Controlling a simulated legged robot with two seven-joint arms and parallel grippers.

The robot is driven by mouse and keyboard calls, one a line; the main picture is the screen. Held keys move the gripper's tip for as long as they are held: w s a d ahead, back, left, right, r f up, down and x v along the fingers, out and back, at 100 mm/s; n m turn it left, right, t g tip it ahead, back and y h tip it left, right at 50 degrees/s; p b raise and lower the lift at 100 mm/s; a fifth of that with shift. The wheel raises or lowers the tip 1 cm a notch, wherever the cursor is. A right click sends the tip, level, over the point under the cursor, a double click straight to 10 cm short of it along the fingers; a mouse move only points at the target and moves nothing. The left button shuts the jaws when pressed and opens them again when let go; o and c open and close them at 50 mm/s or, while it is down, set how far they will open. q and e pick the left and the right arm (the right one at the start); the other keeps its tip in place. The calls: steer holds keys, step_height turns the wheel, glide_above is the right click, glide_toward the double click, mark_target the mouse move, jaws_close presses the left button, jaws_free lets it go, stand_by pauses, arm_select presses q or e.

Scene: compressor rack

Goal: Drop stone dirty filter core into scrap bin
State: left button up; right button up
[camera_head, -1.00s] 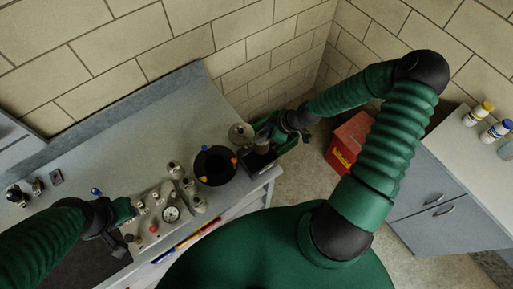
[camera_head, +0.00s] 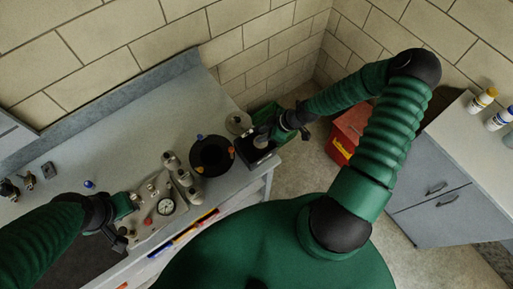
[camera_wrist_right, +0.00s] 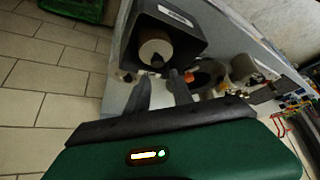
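A tan cylindrical filter core (camera_wrist_right: 156,47) with a dark end sits inside a dark grey open box (camera_wrist_right: 190,38) with a white label in the right wrist view. The box (camera_head: 257,153) also shows at the bench's right end in the head view. My right gripper (camera_wrist_right: 165,78) is open, its two fingers apart just short of the core, with nothing between them. It (camera_head: 268,136) is over the box in the head view. My left gripper (camera_head: 122,214) is beside the gauge panel; its fingers are unclear. A red bin (camera_head: 347,134) with a yellow label stands on the floor, possibly the scrap bin.
A black round vessel (camera_head: 212,156) stands left of the box. The gauge panel (camera_head: 158,207) with metal fittings is on the bench. A green crate (camera_wrist_right: 75,8) is on the floor behind the bench end. A cabinet (camera_head: 440,180) with bottles stands at the right.

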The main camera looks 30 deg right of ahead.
steer(key=shift+o, duration=1.3)
steer(key=shift+a, duration=0.25)
steer(key=shift+d+r, duration=0.15)
steer(key=shift+r, duration=0.25)
arm_select(q)
steer(key=shift+a+f, duration=0.25)
steer(key=shift+a, duration=0.05)
arm_select(e)
steer(key=v, duration=1.6)
arm_select(q)
steer(key=shift+d+b, duration=0.1)
steer(key=shift+b, duration=0.2)
arm_select(e)
steer(key=shift+f, duration=0.15)
